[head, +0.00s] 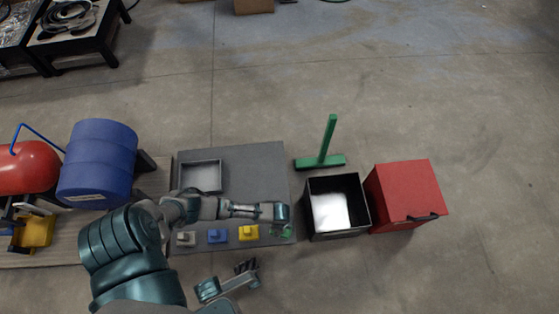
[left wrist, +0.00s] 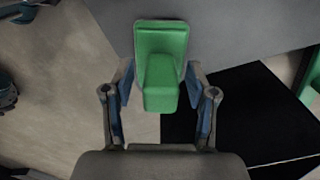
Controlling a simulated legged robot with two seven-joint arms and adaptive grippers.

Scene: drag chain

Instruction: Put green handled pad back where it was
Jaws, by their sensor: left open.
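The green handled pad (head: 285,231) lies at the right front corner of the grey mat (head: 255,165), at the right end of a row of pads. My left gripper (head: 282,212) is over it and partly hides it in the head view. In the left wrist view the pad (left wrist: 162,40) shows a flat plate with a block-shaped handle. The open fingers of my left gripper (left wrist: 160,82) stand on either side of the handle, with gaps. My right gripper (head: 246,267) appears low in the head view, in front of the mat; its jaw state is unclear.
Grey (head: 186,239), blue (head: 217,236) and yellow (head: 248,233) pads line the mat's front. A grey tray (head: 201,163) is behind. To the right stand an open black bin (head: 337,183), a red box (head: 403,190) and a green T-shaped tool (head: 322,158). A blue barrel (head: 97,160) is left.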

